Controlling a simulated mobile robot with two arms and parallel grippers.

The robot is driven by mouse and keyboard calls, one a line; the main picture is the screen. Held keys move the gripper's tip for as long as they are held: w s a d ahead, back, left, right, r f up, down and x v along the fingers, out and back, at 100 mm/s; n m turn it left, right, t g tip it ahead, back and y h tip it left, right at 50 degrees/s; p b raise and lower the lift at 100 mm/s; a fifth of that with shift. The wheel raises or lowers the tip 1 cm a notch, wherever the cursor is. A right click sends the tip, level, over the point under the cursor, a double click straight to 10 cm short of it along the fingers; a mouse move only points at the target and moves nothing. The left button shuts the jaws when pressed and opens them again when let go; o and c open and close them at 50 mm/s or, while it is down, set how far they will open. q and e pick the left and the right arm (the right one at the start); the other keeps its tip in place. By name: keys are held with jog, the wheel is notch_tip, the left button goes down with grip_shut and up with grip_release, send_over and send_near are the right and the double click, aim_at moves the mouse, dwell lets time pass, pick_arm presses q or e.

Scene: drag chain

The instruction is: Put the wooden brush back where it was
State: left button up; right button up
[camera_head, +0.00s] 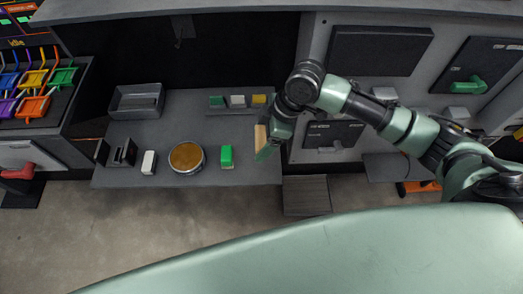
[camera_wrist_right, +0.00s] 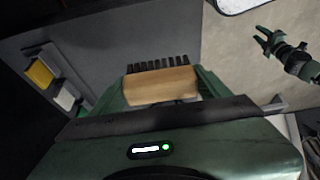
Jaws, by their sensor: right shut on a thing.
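My right gripper (camera_head: 266,147) is shut on the wooden brush (camera_head: 261,138) and holds it near the right end of the grey bench (camera_head: 200,113). In the right wrist view the brush's pale wooden back (camera_wrist_right: 160,86) lies between the fingers (camera_wrist_right: 162,88), with its black bristles pointing away from the gripper. A dark slotted stand (camera_head: 121,152) is at the bench's left end. Whether it is the brush's former place cannot be told. My left gripper shows only in the right wrist view (camera_wrist_right: 266,40), far off, with its fingers apart and empty.
On the bench are a white block (camera_head: 149,162), a round tin with a brown top (camera_head: 187,157), a green block (camera_head: 227,157) and a grey open tray (camera_head: 137,100). A rack at the back holds green, white and yellow blocks (camera_head: 238,101). The middle of the bench is clear.

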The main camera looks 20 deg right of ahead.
notch_tip(320, 180, down, 7)
jog(key=shift+f, duration=0.15)
jog(key=shift+f, duration=0.1)
dwell(0.3)
jog(key=o, duration=1.3)
jog(key=v, duration=1.2)
jog(key=shift+b, duration=0.3)
